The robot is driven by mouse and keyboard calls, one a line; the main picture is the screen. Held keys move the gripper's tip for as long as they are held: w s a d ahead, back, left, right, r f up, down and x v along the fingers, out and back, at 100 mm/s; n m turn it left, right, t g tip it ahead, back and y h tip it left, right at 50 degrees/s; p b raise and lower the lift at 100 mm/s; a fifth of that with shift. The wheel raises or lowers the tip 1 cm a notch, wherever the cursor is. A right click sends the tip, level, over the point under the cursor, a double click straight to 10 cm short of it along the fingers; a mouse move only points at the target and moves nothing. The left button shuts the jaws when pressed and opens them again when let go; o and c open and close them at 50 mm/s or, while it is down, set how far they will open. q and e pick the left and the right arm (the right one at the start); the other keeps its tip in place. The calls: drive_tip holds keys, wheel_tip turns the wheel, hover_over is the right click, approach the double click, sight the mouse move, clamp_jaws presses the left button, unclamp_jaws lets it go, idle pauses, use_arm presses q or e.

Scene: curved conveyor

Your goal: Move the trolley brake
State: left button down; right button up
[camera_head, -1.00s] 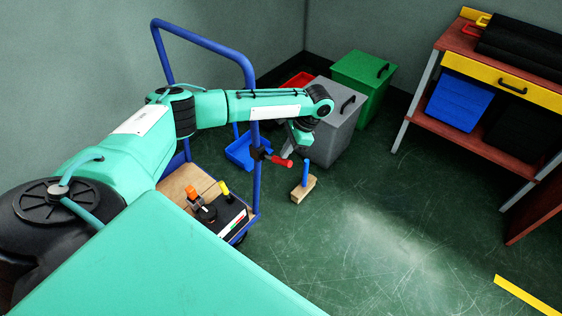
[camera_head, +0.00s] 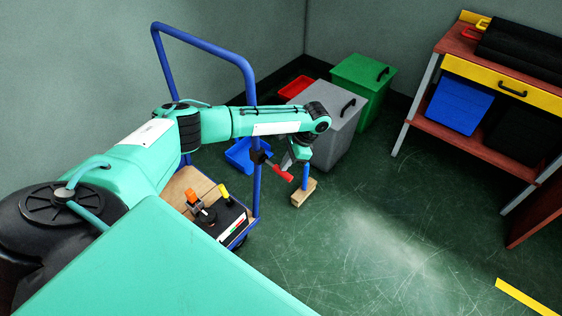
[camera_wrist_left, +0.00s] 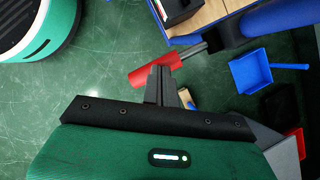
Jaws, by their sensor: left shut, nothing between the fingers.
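The trolley (camera_head: 205,36) has a blue frame and a wooden deck. Its brake is a lever with a red handle (camera_head: 283,173) on a black mount (camera_head: 260,156) on the near blue post. The handle points right and slightly down. In the left wrist view the red handle (camera_wrist_left: 155,70) lies just past the fingertips. My left gripper (camera_head: 289,159) is shut and empty, just above the handle. In the left wrist view its fingers (camera_wrist_left: 163,70) meet the handle's edge; I cannot tell if they touch. My right gripper is out of view.
A brush with a wooden block (camera_head: 304,193) stands on the floor below my left gripper. A blue dustpan (camera_head: 243,156), a grey bin (camera_head: 337,135) and a green bin (camera_head: 365,85) are behind. A black box (camera_head: 228,219) is on the deck.

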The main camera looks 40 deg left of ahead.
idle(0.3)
use_arm(q)
drive_tip(key=shift+w+d+r+p, duration=0.25)
drive_tip(key=shift+w+d+p, duration=0.1)
drive_tip(key=shift+w+d, duration=0.2)
drive_tip(key=shift+w+d+r+p, duration=0.25)
drive_tip(key=shift+w+d+p, duration=0.15)
drive_tip(key=shift+w, duration=0.2)
